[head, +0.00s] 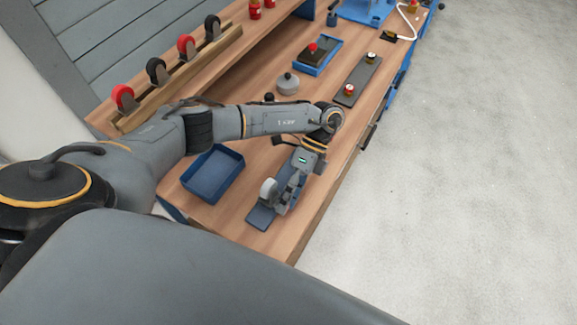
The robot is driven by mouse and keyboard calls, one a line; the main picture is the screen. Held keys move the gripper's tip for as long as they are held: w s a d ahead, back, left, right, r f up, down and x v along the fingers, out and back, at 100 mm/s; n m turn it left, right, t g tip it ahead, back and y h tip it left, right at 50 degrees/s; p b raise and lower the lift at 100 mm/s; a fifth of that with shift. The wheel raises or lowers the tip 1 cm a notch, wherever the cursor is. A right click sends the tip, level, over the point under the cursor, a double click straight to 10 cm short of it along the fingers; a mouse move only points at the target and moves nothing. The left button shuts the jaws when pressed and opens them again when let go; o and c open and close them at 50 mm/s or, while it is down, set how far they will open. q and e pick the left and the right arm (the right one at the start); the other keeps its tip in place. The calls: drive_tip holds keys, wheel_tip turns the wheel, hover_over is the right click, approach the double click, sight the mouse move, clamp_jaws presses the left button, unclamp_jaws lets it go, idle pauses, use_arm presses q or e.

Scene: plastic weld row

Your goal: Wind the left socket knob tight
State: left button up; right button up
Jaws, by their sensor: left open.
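My left gripper (281,198) reaches down from its wrist over a blue fixture (260,217) near the front edge of the bench. It is open. A pale grey round part (268,189) stands upright at the fingers; it looks like a knob, but I cannot tell whether the fingers touch it. The gripper and wrist hide much of the fixture. Farther back, a dark strip (358,78) carries two small red-and-white or dark-topped round pieces; I cannot tell whether these are socket knobs. My right gripper is not in view.
A blue tray (213,174) lies left of the gripper on the wooden bench (237,214). A grey round lidded piece (287,83) and a blue tray with a red-buttoned block (318,55) stand behind. A rack (180,75) holds several red and black wheels. Open floor lies right.

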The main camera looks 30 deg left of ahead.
use_arm(q)
drive_tip(key=v, duration=0.8)
drive_tip(key=shift+s, duration=0.1)
